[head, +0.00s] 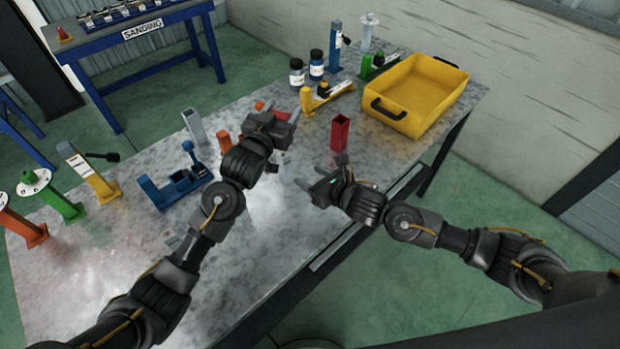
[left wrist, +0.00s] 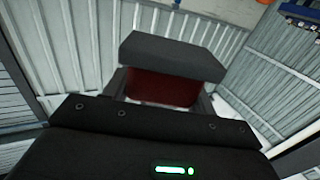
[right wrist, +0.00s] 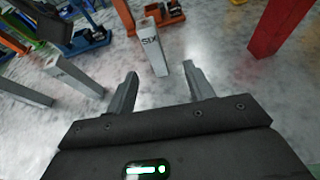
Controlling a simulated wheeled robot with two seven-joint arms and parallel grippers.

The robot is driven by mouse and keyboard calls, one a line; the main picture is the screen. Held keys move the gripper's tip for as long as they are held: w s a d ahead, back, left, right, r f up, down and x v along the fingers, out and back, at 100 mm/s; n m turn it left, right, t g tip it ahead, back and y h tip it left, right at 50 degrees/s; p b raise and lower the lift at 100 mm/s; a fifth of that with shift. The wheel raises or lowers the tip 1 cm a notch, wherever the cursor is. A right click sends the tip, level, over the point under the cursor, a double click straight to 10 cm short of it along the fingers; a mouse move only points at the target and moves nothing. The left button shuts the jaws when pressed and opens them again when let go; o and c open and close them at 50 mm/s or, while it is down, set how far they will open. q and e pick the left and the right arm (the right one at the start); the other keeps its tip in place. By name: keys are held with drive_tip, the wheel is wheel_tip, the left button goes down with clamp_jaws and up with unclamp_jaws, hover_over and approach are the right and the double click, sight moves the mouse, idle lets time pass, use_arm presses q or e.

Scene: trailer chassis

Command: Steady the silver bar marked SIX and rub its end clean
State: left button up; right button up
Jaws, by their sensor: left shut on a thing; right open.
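The silver bar marked SIX (right wrist: 151,48) stands upright on the table in the right wrist view, ahead of and between the spread fingers, apart from them.
A red bar (head: 340,133) stands right of my grippers, and a yellow tray (head: 445,89) stands behind it. Another silver bar (head: 194,126) and a blue clamp-like fixture (head: 172,186) stand left. Jars (head: 297,73) are at the back. The table's front left is mostly bare.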

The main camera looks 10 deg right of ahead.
sight(288, 168)
drive_tip(key=x, duration=0.8)
drive_tip(key=a+x, duration=0.1)
drive_tip(key=x, duration=0.3)
drive_tip(key=shift+s+r, duration=0.1)
drive_tip(key=shift+s, duration=0.2)
drive_tip(key=c, duration=1.1)
